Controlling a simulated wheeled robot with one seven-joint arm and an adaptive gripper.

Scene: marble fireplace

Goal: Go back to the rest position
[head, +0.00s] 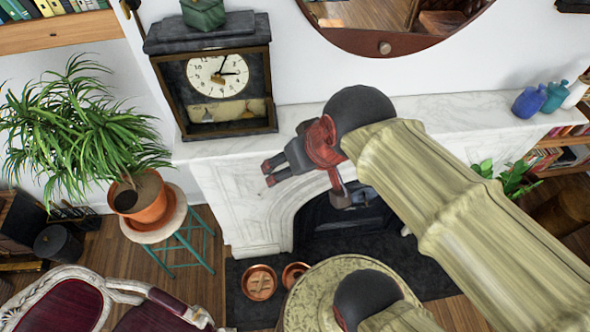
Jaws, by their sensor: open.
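My gripper (268,174) is at the end of my arm, in the middle of the head view. It is open, with its two dark fingertips apart and pointing left. I see nothing between them. It hangs in front of the white marble mantel (420,112), below and right of the mantel clock (222,85). I cannot tell its exact distance from the marble. My arm comes in from the lower right and hides part of the fireplace.
A green box (204,14) sits on the clock. Several vases (528,102) stand at the mantel's right end. A potted plant (139,200) on a teal stool (178,222) stands left. A red chair (68,303) and a round patterned table (310,287) are at the front.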

